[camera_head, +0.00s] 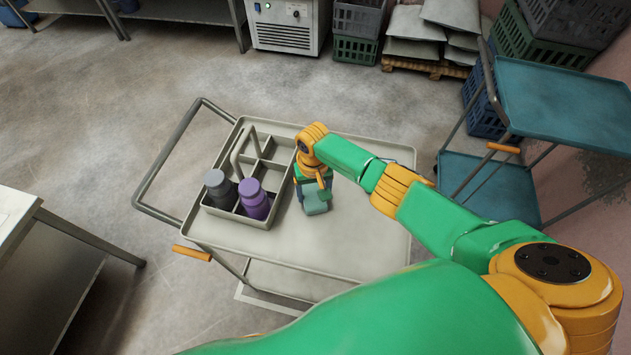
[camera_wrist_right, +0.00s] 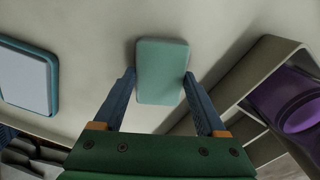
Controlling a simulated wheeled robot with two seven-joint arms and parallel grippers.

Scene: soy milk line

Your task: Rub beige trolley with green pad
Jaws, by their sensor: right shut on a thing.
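The beige trolley (camera_head: 345,240) stands in the middle of the head view, its flat top bare toward the front and right. My right gripper (camera_head: 314,190) points down over the top, just right of the caddy. It is shut on the green pad (camera_head: 316,204). In the right wrist view the pad (camera_wrist_right: 161,72) sits between the two fingertips (camera_wrist_right: 160,80), close over the beige surface. I cannot tell whether it touches the surface. My left gripper is not in view.
A beige caddy (camera_head: 236,212) with a grey bottle (camera_head: 219,187) and a purple bottle (camera_head: 254,199) stands on the trolley's left side. A teal-rimmed flat item (camera_wrist_right: 27,77) lies on the other side of the pad. A teal trolley (camera_head: 565,105) stands at right.

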